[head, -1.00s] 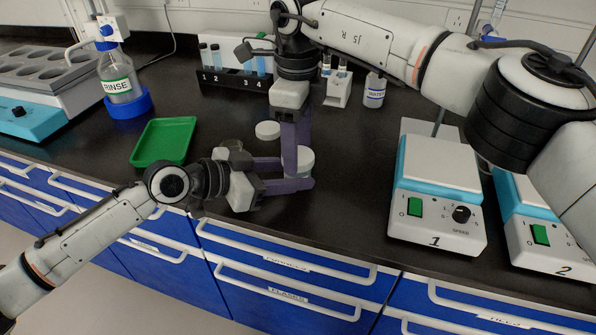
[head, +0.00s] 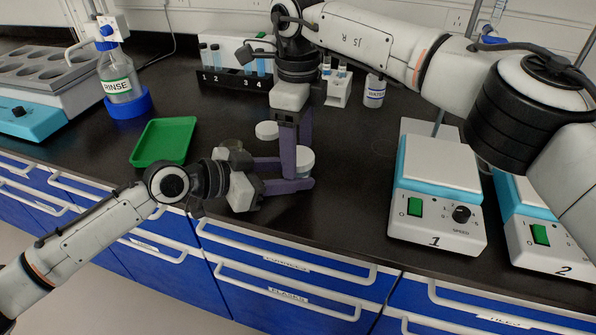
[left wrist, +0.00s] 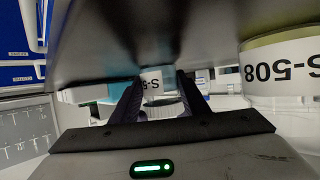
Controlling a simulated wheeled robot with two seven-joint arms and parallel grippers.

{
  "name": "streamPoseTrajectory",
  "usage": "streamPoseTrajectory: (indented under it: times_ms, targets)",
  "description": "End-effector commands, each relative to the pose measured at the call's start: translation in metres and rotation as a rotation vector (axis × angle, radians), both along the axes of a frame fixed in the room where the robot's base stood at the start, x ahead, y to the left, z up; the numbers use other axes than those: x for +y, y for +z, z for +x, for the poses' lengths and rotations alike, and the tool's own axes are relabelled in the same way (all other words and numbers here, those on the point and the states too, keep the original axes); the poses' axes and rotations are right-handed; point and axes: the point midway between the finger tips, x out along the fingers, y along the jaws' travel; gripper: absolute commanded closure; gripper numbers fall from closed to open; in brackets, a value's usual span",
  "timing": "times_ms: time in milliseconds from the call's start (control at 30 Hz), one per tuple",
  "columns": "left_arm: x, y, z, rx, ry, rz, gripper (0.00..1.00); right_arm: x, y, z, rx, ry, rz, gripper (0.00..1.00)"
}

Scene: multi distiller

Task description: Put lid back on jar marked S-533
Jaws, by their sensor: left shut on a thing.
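A small white-topped jar (head: 307,168) stands on the dark counter, partly hidden behind purple fingers. My left gripper (head: 300,174) reaches in from the left and is shut around it. In the left wrist view a jar (left wrist: 152,82) shows between the fingers; its label is upside down and reads only "S-5", the rest covered. My right gripper (head: 297,158) points down from above at the jar's top. Its fingers overlap the jar, and whether they grip the white top cannot be told. A white round lid-like disc (head: 267,130) lies on the counter behind.
A second jar (head: 232,145) stands behind my left gripper; a jar labelled S-508 shows in the wrist view (left wrist: 283,72). A green tray (head: 164,141) is left. Stirrer 1 (head: 437,190) is right. A tube rack (head: 236,79) stands behind. Counter between jar and stirrer is clear.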

Motion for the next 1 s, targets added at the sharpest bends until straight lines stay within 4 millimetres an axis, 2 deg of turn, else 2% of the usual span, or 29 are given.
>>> streamPoseTrajectory:
  times_ms: [233,367,467,800,1000]
  targets:
    - [0.000,0.000,0.000,0.000,0.001,-0.001,1.00,0.001,0.000,-0.001,0.004,0.003,0.000,0.31]
    - [0.000,0.000,0.000,0.000,0.001,-0.001,1.00,0.001,0.009,-0.001,0.002,0.002,0.002,0.31]
    - [0.000,0.000,0.000,-0.001,0.001,-0.001,1.00,0.001,0.025,0.000,-0.001,0.002,0.002,0.31]
    - [0.000,0.000,0.000,-0.001,0.001,-0.001,1.00,0.001,0.100,-0.001,-0.002,0.000,0.002,0.31]
    - [0.000,0.000,0.000,-0.001,0.001,-0.001,1.00,0.000,0.116,0.000,0.000,-0.001,0.000,0.31]
